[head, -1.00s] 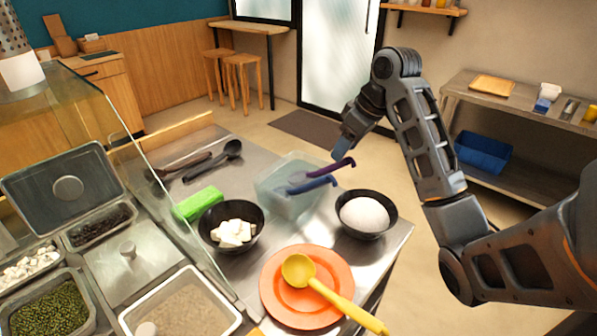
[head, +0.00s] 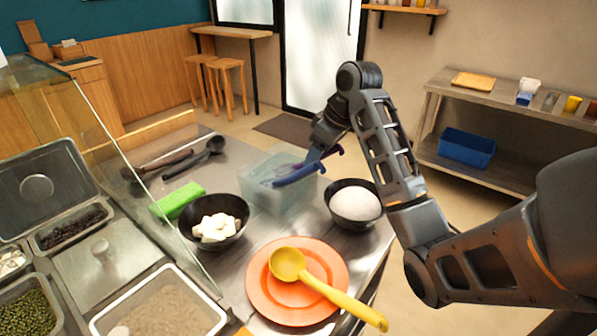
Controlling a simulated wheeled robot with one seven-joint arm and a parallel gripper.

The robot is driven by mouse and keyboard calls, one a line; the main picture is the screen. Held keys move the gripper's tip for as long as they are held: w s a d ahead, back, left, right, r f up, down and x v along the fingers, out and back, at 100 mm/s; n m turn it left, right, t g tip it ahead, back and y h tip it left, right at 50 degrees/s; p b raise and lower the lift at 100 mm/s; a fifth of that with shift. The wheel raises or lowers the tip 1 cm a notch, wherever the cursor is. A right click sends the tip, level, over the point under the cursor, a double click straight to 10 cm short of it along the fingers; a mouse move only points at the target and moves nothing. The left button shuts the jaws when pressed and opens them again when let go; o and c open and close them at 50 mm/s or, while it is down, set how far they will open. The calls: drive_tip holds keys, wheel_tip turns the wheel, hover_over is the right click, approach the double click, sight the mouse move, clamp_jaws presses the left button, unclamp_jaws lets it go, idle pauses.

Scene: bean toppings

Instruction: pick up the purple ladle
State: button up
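The purple ladle (head: 334,152) stands in a clear container on the counter. Only the hooked end of its handle shows well, beside my gripper; the rest is hidden by the gripper or blurred by the container. A blue ladle (head: 297,174) leans in the same container, its handle just in front and to the left. My gripper (head: 314,157) points down at the container's right rim, right at the purple handle. Its fingers overlap the handles, so I cannot tell whether they are open or closed, or touching the purple one.
The clear container (head: 262,200) stands between a black bowl of white cubes (head: 238,207) and a black bowl with a white mound (head: 331,207). An orange plate (head: 262,290) with a yellow ladle (head: 330,293) is in front. A green block (head: 178,200) and dark utensils (head: 205,152) lie left.

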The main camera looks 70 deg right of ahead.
clamp_jaws()
idle(0.5)
drive_tip(key=shift+r, duration=0.15)
